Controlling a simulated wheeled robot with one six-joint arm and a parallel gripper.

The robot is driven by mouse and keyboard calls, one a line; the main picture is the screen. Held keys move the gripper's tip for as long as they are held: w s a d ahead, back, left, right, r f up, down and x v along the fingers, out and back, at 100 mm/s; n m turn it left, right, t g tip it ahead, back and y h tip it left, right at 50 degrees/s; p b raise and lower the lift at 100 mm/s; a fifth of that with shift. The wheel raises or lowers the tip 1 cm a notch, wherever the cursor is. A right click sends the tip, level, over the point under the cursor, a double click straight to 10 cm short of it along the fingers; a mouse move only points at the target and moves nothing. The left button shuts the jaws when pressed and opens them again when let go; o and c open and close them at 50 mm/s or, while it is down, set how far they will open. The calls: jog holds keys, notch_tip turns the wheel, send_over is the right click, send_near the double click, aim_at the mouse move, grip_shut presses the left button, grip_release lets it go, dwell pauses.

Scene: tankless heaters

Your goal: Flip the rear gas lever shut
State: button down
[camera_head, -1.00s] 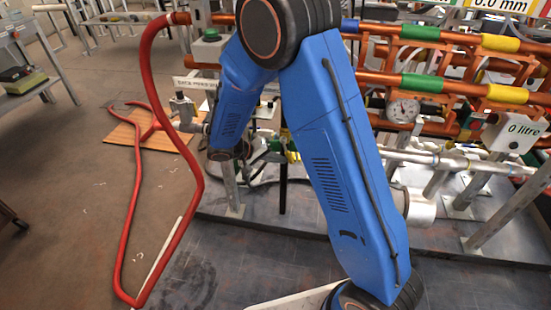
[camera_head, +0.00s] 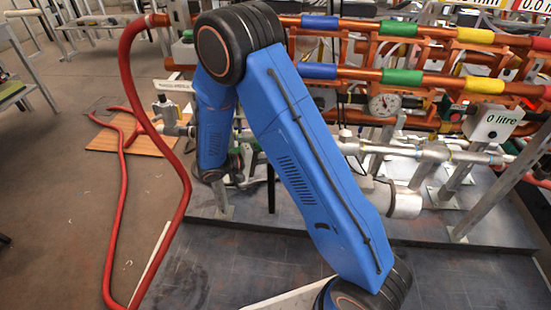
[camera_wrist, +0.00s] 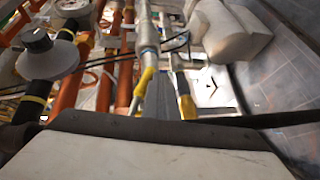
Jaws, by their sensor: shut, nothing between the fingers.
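Two yellow-sleeved lever handles show in the wrist view: a left yellow lever (camera_wrist: 146,82) beside a silver pipe, and a right yellow lever (camera_wrist: 187,105) on a thin grey bar. I cannot tell which of them is the rear gas lever. My gripper (camera_wrist: 163,92) seems to be the narrow grey shape between the two, shut and empty, with its pale body filling the bottom of the view. Whether it touches either lever is not clear. In the head view my blue arm bends down in front of the pipe rig, and the gripper and levers cannot be made out.
Copper pipes (camera_head: 400,76) with coloured bands run across the rig. A red hose (camera_head: 128,85) loops down at left. Open floor (camera_head: 60,210) lies at left.

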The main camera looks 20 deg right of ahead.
jog(key=shift+s+d+r, duration=0.25)
jog(key=shift+d+r, duration=0.25)
jog(key=shift+r, duration=0.25)
dwell(0.3)
dwell(1.3)
